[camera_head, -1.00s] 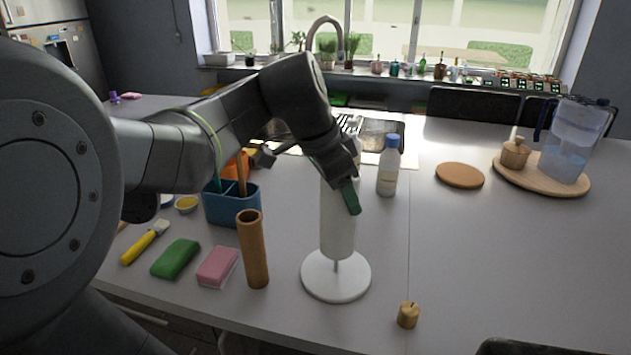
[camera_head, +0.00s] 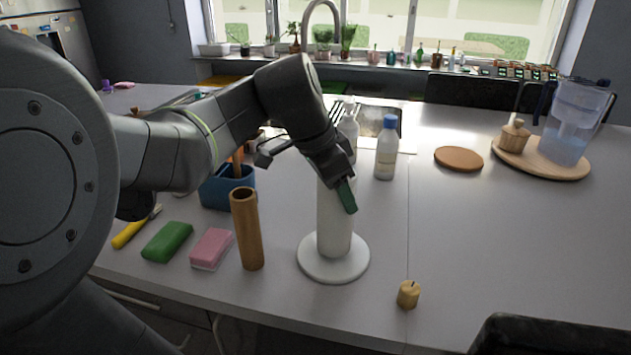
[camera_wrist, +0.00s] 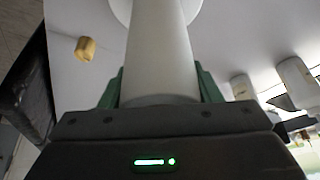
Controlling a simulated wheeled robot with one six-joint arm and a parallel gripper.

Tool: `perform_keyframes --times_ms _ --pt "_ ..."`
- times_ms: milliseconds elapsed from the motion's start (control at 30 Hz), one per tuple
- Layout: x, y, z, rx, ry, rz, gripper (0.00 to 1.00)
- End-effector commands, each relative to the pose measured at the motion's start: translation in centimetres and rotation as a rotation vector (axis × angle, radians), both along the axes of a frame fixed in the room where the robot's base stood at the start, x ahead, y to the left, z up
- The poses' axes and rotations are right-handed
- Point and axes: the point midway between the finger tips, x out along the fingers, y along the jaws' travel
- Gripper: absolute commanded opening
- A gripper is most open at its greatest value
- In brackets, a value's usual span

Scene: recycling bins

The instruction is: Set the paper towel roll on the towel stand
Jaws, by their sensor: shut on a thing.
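The white paper towel roll (camera_head: 334,228) stands upright between my gripper's fingers. My gripper (camera_head: 341,188) is shut on its upper part; one green finger shows on the near right side. The towel stand's round white base (camera_head: 309,262) is directly below the roll, and the roll's lower end appears to rest on it. No pole shows between them, so the pole is hidden. In the wrist view, the roll (camera_wrist: 160,50) runs between both green fingers toward the base (camera_wrist: 122,10).
A small yellow candle-like object (camera_head: 408,294) is at front right. A blue-capped bottle (camera_head: 385,155) stands behind.

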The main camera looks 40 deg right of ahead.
Motion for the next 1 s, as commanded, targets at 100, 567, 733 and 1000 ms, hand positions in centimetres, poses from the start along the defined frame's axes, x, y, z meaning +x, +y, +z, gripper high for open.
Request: perform_keyframes --times_ms 100,567,733,1000 --pt "0.0 0.1 -1.0 0.007 0.002 -0.001 0.20" --pt "-0.1 0.2 -1.7 0.019 0.008 -0.003 0.82" --pt "-0.1 0.2 -1.8 0.020 0.008 -0.004 0.82" --pt "-0.1 0.2 -1.8 0.020 0.009 -0.005 1.00"
